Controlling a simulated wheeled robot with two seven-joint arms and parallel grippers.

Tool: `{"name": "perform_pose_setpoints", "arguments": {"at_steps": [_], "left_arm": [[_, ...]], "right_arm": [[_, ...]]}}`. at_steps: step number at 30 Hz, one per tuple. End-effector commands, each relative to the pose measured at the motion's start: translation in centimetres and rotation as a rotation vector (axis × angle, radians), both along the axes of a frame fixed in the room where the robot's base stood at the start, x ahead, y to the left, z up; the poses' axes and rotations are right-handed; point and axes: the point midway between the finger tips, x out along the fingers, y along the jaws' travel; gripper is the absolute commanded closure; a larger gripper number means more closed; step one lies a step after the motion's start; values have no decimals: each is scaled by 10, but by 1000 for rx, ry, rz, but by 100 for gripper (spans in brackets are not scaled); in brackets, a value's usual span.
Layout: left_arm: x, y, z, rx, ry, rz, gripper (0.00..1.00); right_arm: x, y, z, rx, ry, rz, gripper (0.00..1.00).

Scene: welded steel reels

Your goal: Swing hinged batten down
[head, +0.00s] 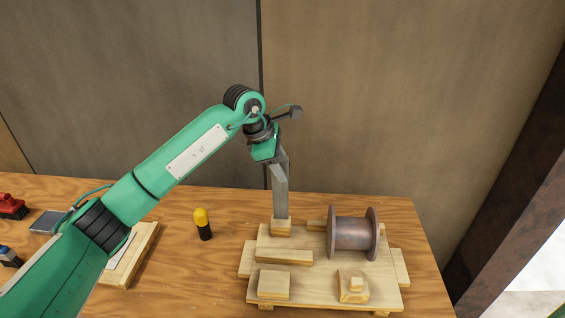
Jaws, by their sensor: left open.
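The batten (280,192) is a grey bar standing nearly upright on a small wooden block (281,228) at the back left of a wooden base board (325,286). A steel reel (353,234) with two round flanges lies on its side on the board, right of the batten. My left gripper (280,158) is open at the batten's upper end, pointing down. Its fingers overlap the bar's top in the picture, and I cannot tell whether they touch it. The hinge itself is too small to make out. My right gripper is not in view.
A yellow-and-black object (203,224) stands left of the board. The table (215,272) is clear between. A wall stands behind.

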Motion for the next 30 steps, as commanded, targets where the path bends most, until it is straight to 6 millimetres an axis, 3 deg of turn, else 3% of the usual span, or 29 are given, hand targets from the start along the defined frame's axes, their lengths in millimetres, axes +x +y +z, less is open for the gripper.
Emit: {"name": "perform_pose_setpoints", "arguments": {"at_steps": [13,18,20,30], "left_arm": [[2,-4,-11,0,0,0,58],[2,-4,-11,0,0,0,92],[2,-4,-11,0,0,0,100],[-1,-4,-13,0,-14,-1,100]], "right_arm": [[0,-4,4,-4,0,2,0],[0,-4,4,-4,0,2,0],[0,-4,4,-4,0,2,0],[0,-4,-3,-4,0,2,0]]}}
